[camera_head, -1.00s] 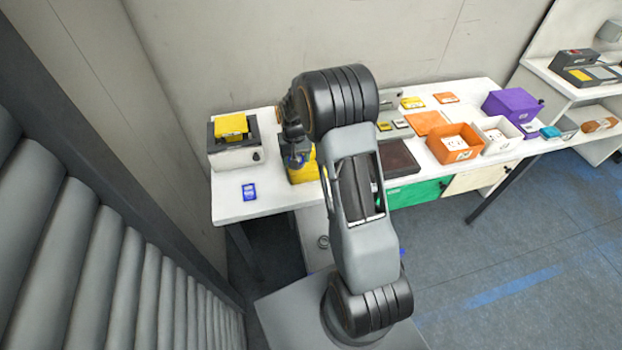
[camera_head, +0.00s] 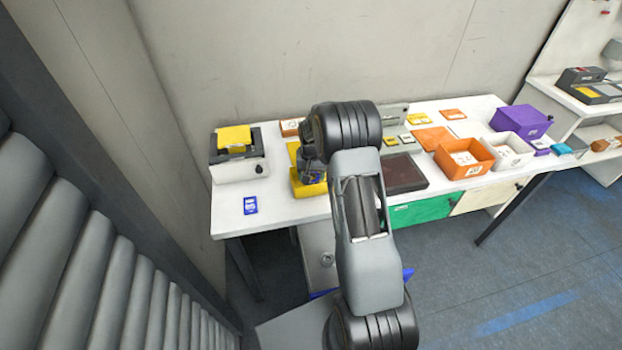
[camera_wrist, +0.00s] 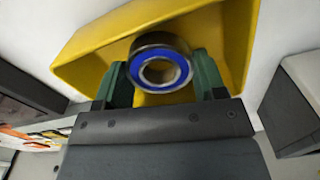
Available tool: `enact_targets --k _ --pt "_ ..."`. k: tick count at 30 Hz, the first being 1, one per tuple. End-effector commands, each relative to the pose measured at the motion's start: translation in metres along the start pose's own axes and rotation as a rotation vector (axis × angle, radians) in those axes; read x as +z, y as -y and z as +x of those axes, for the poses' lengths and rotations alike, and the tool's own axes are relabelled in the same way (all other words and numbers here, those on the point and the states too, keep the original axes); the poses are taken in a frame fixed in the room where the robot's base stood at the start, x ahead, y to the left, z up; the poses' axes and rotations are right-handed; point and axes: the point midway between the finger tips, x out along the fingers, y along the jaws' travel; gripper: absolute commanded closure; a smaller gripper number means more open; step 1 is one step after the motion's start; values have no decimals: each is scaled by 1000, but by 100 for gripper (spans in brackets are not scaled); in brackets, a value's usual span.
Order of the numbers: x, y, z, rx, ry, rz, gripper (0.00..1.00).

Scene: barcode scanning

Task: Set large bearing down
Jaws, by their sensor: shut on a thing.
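The large bearing (camera_wrist: 160,62) is a metal ring with a blue seal, seen in the wrist view between the two green fingers of my gripper (camera_wrist: 161,80). The fingers are shut on its sides. Beyond it is a yellow bin (camera_wrist: 105,50) with sloping walls, and the bearing shows against its inside; I cannot tell whether it touches the bin. In the head view the yellow bin (camera_head: 309,188) stands on the white table (camera_head: 285,212), and my arm hides part of it and the bearing.
A white device with a yellow top (camera_head: 236,140) stands left of the bin, with a blue card (camera_head: 250,205) in front. The table's front left is mostly clear.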

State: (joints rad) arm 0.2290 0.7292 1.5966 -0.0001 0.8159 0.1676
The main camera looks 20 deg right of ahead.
Motion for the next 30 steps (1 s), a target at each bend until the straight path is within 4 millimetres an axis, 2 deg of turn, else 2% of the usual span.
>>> enact_targets --k 5,16,17,24,30 --pt "0 0 20 0 0 -1 66" --pt "0 0 25 0 -1 -1 66" --pt "0 0 25 0 0 -1 35" --pt "0 0 24 0 0 0 12" --pt "0 0 24 0 0 0 10"
